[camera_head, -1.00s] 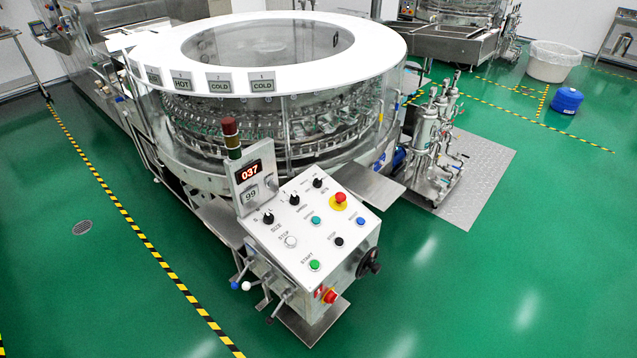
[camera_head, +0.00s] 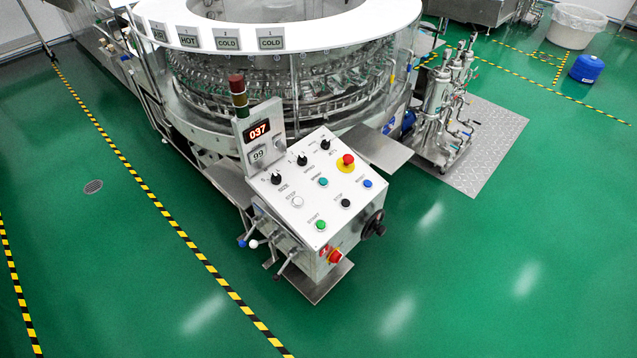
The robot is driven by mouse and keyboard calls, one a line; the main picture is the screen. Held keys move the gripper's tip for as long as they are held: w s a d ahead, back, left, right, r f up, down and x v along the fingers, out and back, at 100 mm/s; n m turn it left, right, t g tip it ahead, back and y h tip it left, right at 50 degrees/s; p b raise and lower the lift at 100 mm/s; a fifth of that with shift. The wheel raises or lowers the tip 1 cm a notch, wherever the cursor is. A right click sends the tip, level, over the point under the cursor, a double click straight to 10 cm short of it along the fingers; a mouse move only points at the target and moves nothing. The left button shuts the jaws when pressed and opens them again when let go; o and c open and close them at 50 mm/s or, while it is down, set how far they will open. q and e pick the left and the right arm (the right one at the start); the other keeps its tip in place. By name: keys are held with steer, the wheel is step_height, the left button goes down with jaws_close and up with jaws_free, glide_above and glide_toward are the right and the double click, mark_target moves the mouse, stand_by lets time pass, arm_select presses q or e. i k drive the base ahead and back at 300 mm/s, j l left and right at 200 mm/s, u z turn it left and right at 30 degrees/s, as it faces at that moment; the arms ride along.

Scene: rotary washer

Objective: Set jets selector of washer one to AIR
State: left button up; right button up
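The rotary washer (camera_head: 409,43) stands at the top middle, a round machine with a white ring top and clear sides. Its tilted control panel (camera_head: 325,205) faces me below it. Three black selector knobs sit along the panel's upper left edge: a left one (camera_head: 276,178), a middle one (camera_head: 302,160) and a right one (camera_head: 325,145). Their labels are too small to read surely, so I cannot tell which is the jets selector or its setting. Neither of my grippers is in view.
The panel also has a red emergency button (camera_head: 348,160), a green button (camera_head: 320,225) and a black side handwheel (camera_head: 374,224). Levers (camera_head: 253,244) stick out at its left. A pump unit (camera_head: 440,115) stands at right. Green floor in front is clear.

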mark_target(325, 145)
steer(key=i+l, duration=0.7)
steer(key=l, duration=0.2)
